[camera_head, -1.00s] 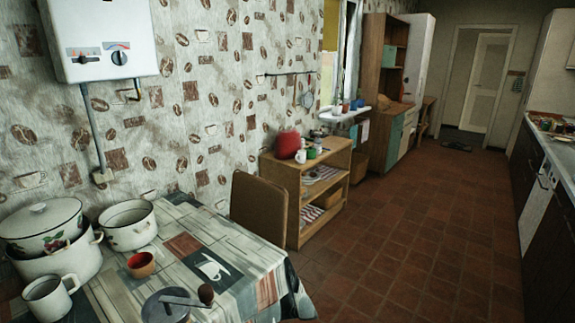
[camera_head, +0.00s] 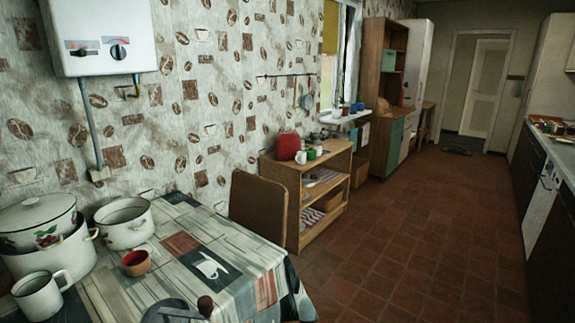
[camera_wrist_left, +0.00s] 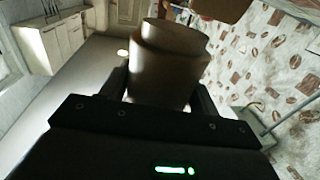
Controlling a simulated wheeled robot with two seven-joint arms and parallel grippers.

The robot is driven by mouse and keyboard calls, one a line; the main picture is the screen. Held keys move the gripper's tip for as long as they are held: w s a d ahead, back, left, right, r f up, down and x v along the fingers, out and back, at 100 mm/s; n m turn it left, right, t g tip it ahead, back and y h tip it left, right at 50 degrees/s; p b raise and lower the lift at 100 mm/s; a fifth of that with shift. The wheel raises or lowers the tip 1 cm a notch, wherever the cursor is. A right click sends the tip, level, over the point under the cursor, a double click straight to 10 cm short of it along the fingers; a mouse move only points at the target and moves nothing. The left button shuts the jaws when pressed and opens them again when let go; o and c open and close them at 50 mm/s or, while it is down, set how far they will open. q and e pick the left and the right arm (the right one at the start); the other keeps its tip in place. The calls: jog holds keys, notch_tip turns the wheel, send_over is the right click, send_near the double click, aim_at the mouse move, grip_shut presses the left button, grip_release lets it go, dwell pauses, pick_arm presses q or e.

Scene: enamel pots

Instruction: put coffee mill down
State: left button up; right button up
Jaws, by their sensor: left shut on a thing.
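The coffee mill (camera_head: 166,312) shows at the bottom edge of the head view, with its round top, crank and dark knob; its lower body is cut off. In the left wrist view the mill is a brown, rounded body (camera_wrist_left: 170,62) between two dark fingers. My left gripper (camera_wrist_left: 160,90) is shut on it. The patterned tablecloth table (camera_head: 232,252) lies behind the mill in the head view; I cannot tell whether the mill touches it. My right gripper is not in view.
A brown chair (camera_head: 258,207) stands at the far edge. The tabletop's middle and right are clear.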

aim_at(165, 309)
pick_arm(q)
notch_tip(165, 309, up, 6)
jog(key=p, duration=0.4)
jog(key=shift+p, duration=0.4)
jog(key=shift+r+p, duration=0.5)
jog(key=shift+p, duration=0.05)
notch_tip(165, 309, down, 8)
jog(key=b, duration=0.7)
jog(key=shift+r, duration=0.25)
notch_tip(165, 309, up, 8)
jog(key=p, duration=0.7)
notch_tip(165, 309, down, 8)
jog(key=b, duration=0.7)
jog(key=shift+r, duration=0.1)
